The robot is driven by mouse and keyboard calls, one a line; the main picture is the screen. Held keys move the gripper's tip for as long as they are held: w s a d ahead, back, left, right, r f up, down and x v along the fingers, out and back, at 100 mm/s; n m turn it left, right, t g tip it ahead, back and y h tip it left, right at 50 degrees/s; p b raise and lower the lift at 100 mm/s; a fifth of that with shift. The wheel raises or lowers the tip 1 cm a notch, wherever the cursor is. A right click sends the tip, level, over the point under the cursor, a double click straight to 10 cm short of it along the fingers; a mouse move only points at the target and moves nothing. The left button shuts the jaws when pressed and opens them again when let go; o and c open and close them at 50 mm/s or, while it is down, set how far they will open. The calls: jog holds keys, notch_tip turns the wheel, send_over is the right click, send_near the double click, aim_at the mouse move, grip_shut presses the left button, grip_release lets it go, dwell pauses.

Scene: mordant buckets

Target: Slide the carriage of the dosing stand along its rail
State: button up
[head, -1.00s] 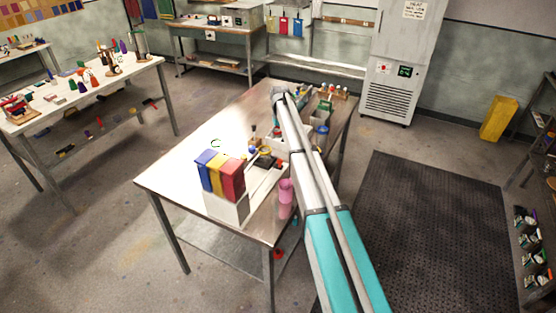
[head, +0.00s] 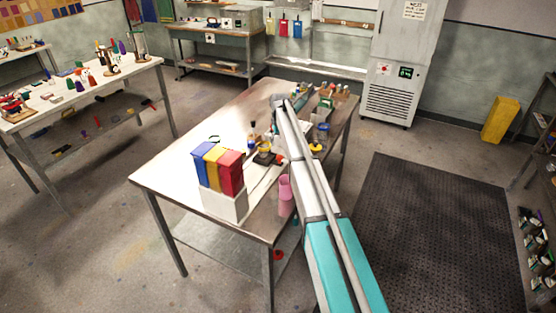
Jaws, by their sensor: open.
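I cannot pick out the dosing stand, its rail or its carriage for certain. A long pale flat piece (head: 262,181) lies on the central steel table (head: 178,165), partly behind my arm. A small dark item with a yellow top (head: 265,147) stands at its far end. My arm reaches from the bottom right over the table, and its grey far joint is above the table's back part. My gripper does not show. The arm covers part of the table's right side.
A blue container (head: 322,131) and a yellow item (head: 316,148) stand right of my arm. The table's left half is mostly clear.

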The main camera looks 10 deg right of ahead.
aim_at(280, 156)
jog(key=shift+f+b, duration=3.5)
jog(key=shift+f, duration=0.25)
jog(key=shift+c, duration=0.3)
grip_shut()
